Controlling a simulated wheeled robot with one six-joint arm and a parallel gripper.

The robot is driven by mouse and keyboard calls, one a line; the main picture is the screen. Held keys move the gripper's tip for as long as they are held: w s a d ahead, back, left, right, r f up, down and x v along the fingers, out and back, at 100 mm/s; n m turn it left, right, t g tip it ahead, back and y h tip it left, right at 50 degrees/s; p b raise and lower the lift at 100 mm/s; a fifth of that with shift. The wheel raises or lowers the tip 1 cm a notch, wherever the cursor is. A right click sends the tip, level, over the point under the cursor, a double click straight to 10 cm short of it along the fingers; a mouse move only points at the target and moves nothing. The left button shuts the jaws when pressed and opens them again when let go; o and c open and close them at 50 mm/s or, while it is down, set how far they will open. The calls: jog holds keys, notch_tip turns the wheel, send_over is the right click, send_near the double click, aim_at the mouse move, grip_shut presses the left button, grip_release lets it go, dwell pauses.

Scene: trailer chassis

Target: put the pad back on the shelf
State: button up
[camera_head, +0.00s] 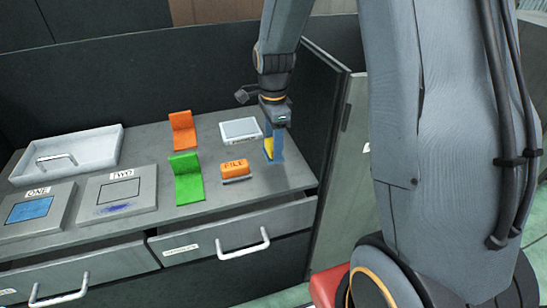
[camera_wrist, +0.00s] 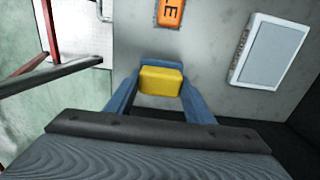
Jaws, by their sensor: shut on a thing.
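My gripper (camera_head: 273,152) is low over the right end of the grey worktop (camera_head: 222,190). Its blue fingers are shut on a yellow block (camera_wrist: 161,81), which also shows in the head view (camera_head: 268,148). I cannot tell whether the block touches the worktop. A flat grey pad with a white rim (camera_head: 240,130) lies just behind and left of my gripper, and at the upper right in the wrist view (camera_wrist: 269,52). Plates marked ONE (camera_head: 29,210) and TWO (camera_head: 118,190) lie at the left, ONE with a blue square, TWO with a blue smear. No separate shelf is clear.
An orange FILE block (camera_head: 235,168) sits left of my gripper. Orange (camera_head: 182,132) and green (camera_head: 188,180) angled pieces stand mid-worktop. A white tray (camera_head: 85,148) is at the back left. A dark panel (camera_head: 325,130) closes the right. The front drawer (camera_head: 232,232) looks slightly open.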

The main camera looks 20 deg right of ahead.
jog(key=shift+f+p, duration=0.4)
jog(key=shift+f, duration=2.05)
jog(key=shift+f, duration=0.15)
jog(key=o, duration=1)
notch_tip(320, 180, up, 12)
jog(key=shift+r+b, duration=0.1)
jog(key=shift+b, duration=1)
jog(key=shift+s+n, duration=0.35)
jog(key=shift+n, duration=0.05)
jog(key=shift+s+a+f+n+t, duration=0.1)
jog(key=shift+s+f+n, duration=0.5)
jog(key=shift+s+n, duration=2.2)
jog(key=shift+s+a+f+n+t, duration=0.1)
jog(key=shift+s+f+n, duration=0.55)
jog(key=shift+s+n, duration=2.2)
jog(key=shift+s+a+f+n+t, duration=0.1)
jog(key=shift+s+f+n, duration=0.5)
jog(key=shift+s+n, duration=2.2)
